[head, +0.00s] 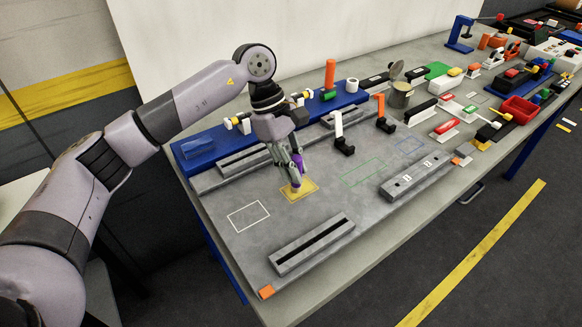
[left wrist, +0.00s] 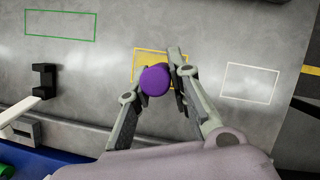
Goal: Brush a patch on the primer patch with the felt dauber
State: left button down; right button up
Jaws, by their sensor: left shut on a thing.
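The primer patch looks to be the yellow-filled rectangle (head: 306,190) on the grey board; it also shows in the left wrist view (left wrist: 147,55). My left gripper (head: 292,172) is shut on the felt dauber, whose purple body (head: 298,163) shows between the fingers. In the left wrist view the dauber's round purple end (left wrist: 155,80) faces the camera, over the yellow patch. The dauber's lower end is at the patch in the head view; I cannot tell whether it touches. My right gripper is not in view.
White (head: 249,216) and green (head: 363,172) outlined rectangles flank the patch. A slotted grey bar (head: 312,244) lies in front, a numbered bar (head: 415,177) to the right. Black holders (head: 344,147) and a blue rail (head: 200,147) stand behind. Many small parts crowd the right.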

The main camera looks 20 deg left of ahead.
pick_arm(q)
jog(key=shift+w+d, duration=0.1)
jog(key=shift+w+d, duration=0.45)
jog(key=shift+w, duration=0.1)
jog(key=shift+w, duration=0.1)
dwell(0.3)
jog(key=shift+w+d+b, duration=0.4)
jog(key=shift+w+d, duration=0.15)
jog(key=shift+w, duration=0.1)
notch_tip(320, 180, up, 7)
jog(key=p, duration=0.3)
jog(key=shift+p, duration=0.3)
